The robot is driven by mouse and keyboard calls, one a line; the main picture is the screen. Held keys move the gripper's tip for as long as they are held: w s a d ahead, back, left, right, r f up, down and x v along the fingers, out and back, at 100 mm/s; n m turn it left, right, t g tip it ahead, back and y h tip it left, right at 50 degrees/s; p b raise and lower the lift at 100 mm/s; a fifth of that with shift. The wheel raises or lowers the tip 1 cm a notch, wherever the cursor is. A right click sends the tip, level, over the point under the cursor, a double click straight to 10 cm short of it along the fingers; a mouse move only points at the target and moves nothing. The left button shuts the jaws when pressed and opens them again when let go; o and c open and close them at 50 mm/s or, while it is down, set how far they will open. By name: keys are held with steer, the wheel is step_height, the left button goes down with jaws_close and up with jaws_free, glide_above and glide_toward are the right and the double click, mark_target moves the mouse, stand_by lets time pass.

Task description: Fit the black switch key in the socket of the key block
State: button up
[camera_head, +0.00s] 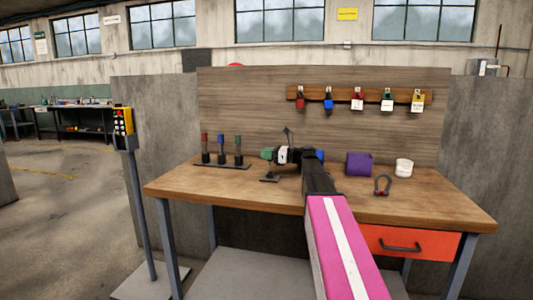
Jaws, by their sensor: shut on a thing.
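A dark rack (222,166) with red, blue and green topped posts stands left of the gripper. A purple block (359,164), a white roll (404,168) and a dark shackle (383,186) stand on the right. Padlocks hang on a rail (345,96). The front left bench is clear.

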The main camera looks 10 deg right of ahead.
steer(key=shift+f, duration=2.5)
steer(key=shift+f, duration=0.1)
steer(key=o, duration=1)
